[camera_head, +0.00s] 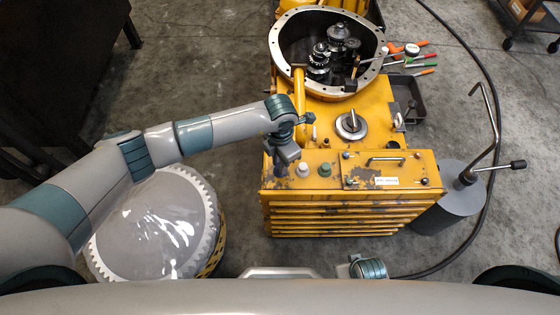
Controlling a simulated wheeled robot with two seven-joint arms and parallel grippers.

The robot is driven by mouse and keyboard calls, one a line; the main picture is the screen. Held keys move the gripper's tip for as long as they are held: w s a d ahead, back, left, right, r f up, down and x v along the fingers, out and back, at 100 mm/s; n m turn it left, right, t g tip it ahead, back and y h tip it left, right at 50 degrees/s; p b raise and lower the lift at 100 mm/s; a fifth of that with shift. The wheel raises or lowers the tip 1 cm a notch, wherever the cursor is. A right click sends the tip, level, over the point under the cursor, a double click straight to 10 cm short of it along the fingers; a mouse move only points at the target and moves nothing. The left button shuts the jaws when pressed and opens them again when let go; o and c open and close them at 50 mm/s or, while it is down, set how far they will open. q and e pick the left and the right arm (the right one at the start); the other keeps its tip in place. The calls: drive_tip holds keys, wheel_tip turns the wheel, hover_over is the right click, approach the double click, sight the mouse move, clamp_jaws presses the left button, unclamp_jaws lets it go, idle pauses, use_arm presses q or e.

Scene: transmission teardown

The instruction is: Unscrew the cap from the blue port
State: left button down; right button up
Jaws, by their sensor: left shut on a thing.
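The yellow transmission housing (355,120) stands at the centre, with a worn yellow front block (405,172) on its near side. My left gripper (281,168) points down at the left end of this block's top. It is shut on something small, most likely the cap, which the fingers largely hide. I cannot make out the blue port's colour under the gripper. To the right of the gripper are a pale round cap (302,170) on a greenish base and a small dark green cap (324,169). My right gripper is not in view.
Gears (338,45) sit in the open bell housing behind. Several coloured-handled tools (412,58) and a dark tray (407,97) lie to the right. A grey cylinder with a crank (452,200) stands at right. A toothed round drum (155,228) is under my left arm.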

use_arm(q)
drive_tip(key=n+p, duration=0.1)
drive_tip(key=n, duration=0.2)
drive_tip(key=shift+r, duration=0.1)
drive_tip(key=shift+n, duration=0.6)
drive_tip(key=shift+p, duration=0.3)
drive_tip(key=n+p, duration=0.2)
drive_tip(key=n, duration=0.1)
drive_tip(key=shift+r+n, duration=0.1)
drive_tip(key=shift+n, duration=1)
